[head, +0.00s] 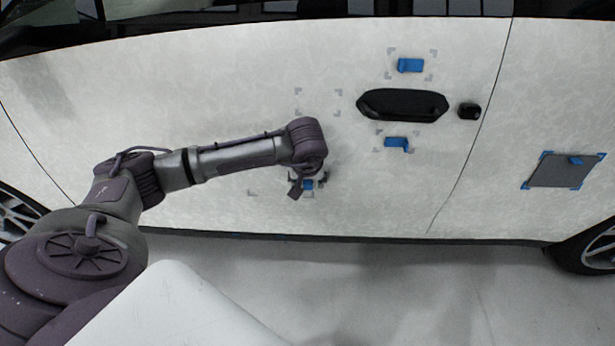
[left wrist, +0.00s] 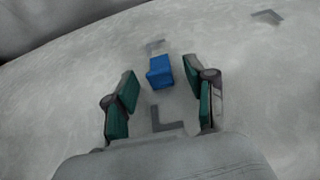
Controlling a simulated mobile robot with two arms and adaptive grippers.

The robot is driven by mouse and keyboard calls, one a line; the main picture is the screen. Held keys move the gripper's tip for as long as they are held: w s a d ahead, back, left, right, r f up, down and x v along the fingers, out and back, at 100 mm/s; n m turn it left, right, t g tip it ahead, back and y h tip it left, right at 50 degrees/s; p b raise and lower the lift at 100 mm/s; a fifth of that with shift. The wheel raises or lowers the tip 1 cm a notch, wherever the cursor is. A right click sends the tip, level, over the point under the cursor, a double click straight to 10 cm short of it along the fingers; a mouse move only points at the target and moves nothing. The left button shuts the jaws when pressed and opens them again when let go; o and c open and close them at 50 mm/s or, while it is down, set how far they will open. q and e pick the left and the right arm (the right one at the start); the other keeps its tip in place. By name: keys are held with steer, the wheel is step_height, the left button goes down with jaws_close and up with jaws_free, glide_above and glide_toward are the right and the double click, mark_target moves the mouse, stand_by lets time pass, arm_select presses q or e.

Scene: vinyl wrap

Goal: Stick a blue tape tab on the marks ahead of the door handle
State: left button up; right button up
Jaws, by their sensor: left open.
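The white car door has a black handle (head: 403,105). Grey corner marks (head: 318,101) left of the handle frame a bare patch. My left gripper (head: 307,184) is at the door, lower and left of the handle. Its fingers are open on either side of a small blue tape tab (head: 308,185). In the left wrist view the tab (left wrist: 160,73) shows ahead of and between the open fingers (left wrist: 162,92), with clear space on both sides. It appears to be on the door, but contact is hard to tell. My right gripper is not in view.
Blue tabs sit above (head: 410,65) and below (head: 396,142) the handle, within grey marks. A black lock piece (head: 469,111) is right of the handle. A grey square (head: 562,170) with blue corners is on the rear panel. A grey corner mark (left wrist: 168,120) lies below the tab.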

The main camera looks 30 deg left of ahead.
arm_select(q)
jaws_close()
stand_by(0.5)
steer(key=shift+s+d, duration=0.35)
steer(key=shift+s, duration=0.2)
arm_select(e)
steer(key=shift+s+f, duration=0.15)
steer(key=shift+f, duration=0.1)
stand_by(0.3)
arm_select(q)
steer(key=s+d+p, duration=0.1)
steer(key=s+d, duration=0.2)
steer(key=s, duration=0.2)
steer(key=shift+s+d, duration=0.3)
steer(key=shift+s, duration=0.1)
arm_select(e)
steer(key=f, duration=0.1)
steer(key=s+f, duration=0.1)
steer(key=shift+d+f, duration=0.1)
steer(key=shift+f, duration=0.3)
